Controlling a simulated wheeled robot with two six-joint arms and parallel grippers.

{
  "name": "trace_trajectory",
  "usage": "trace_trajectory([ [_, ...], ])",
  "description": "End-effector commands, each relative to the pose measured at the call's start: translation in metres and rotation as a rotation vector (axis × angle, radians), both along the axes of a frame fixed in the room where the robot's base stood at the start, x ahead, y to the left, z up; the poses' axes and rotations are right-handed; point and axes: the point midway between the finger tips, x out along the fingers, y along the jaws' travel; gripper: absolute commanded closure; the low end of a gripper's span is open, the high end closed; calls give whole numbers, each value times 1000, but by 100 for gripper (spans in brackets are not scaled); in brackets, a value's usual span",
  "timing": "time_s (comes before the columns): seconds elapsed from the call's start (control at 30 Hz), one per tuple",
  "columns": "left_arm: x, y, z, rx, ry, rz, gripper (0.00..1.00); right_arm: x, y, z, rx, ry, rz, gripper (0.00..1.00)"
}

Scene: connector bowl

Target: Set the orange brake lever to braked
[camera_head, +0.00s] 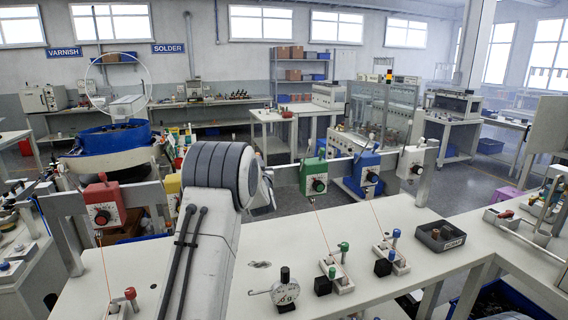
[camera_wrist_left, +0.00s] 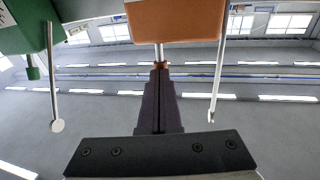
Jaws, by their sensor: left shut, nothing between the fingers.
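In the left wrist view, an orange box (camera_wrist_left: 176,20) hangs at the top, seen from below. A short metal rod (camera_wrist_left: 158,52) with an orange tip comes down from it, most likely the brake lever. My left gripper (camera_wrist_left: 159,74) is shut and empty, its dark fingers pointing at that tip. They meet it in the picture; I cannot tell whether they touch. A longer pale rod (camera_wrist_left: 217,85) hangs to the right of the fingers. In the head view, my arm covers the orange box and the left gripper. My right gripper is not in view.
A green box (camera_wrist_left: 30,40) with a pale rod is at left in the wrist view. The head view shows red (camera_head: 102,205), green (camera_head: 314,176), blue (camera_head: 366,166) and white (camera_head: 412,162) boxes on a rail. A dial gauge (camera_head: 285,291) stands on the white bench (camera_head: 420,270).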

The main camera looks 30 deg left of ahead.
Motion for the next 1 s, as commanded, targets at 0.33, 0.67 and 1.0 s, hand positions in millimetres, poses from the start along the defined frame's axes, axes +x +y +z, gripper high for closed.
trace_trajectory([
  [0.33, 12, 3, 20, -196, 200, -7, 100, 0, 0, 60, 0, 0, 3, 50],
  [0.67, 10, 1, 13, -198, 204, -7, 100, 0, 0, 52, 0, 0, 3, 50],
  [1.0, -29, -33, 35, -199, 204, -13, 100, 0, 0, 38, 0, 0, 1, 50],
])
